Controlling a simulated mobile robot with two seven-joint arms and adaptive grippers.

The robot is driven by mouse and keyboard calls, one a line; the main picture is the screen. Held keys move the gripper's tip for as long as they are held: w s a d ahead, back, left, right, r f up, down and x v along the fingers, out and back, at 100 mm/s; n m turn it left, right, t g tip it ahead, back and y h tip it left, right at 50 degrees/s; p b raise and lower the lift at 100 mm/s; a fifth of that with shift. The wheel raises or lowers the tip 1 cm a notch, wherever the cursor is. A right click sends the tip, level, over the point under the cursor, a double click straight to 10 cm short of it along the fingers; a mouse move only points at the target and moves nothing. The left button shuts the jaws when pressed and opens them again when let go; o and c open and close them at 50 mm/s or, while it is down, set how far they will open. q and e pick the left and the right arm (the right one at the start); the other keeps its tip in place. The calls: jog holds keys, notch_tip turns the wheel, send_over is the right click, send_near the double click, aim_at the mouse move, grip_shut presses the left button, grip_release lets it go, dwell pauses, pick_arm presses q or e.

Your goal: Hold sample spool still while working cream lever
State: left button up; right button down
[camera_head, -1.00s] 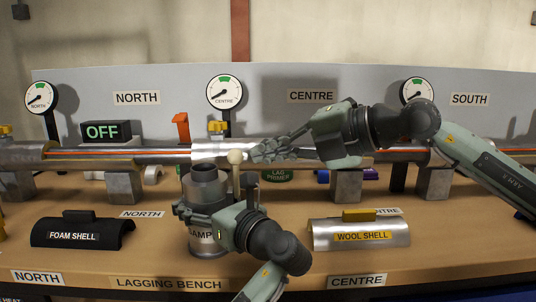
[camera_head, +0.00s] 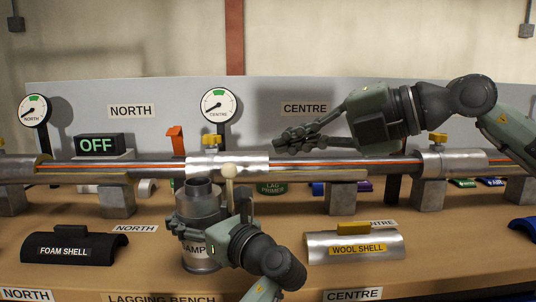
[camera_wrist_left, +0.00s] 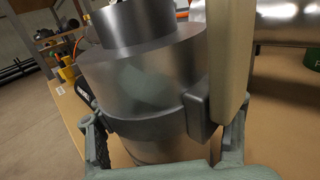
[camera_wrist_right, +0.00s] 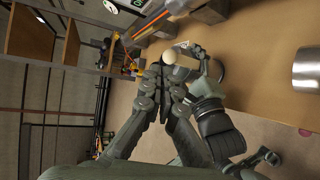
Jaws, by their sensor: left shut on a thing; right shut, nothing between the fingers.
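The sample spool (camera_head: 200,196) is a grey metal cylinder with a partly hidden "SAMP" label, upright on the bench in front of the pipe. My left gripper (camera_head: 211,222) is shut around its body; the left wrist view shows the fingers on either side of the spool (camera_wrist_left: 145,75). The cream lever (camera_head: 229,176) stands upright at the spool's right side, round-knobbed. Its shaft fills the right of the left wrist view (camera_wrist_left: 230,60), and its knob shows in the right wrist view (camera_wrist_right: 168,57). My right gripper (camera_head: 281,144) is shut and empty, above and right of the lever, apart from it.
A long metal pipe (camera_head: 330,166) on block stands runs behind the spool. A black foam shell (camera_head: 70,247) lies left, a silver wool shell (camera_head: 355,246) right. Gauges and an OFF display (camera_head: 98,146) stand behind. Bench between spool and wool shell is partly clear.

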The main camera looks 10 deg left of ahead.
aim_at(230, 187)
jog(key=r+v, duration=0.1)
jog(key=v, duration=0.6)
jog(key=shift+s+a+r, duration=0.15)
jog(key=shift+a+r, duration=0.15)
pick_arm(q)
jog(key=o, duration=1.5)
jog(key=v, duration=0.7)
jog(key=shift+s+d, duration=0.2)
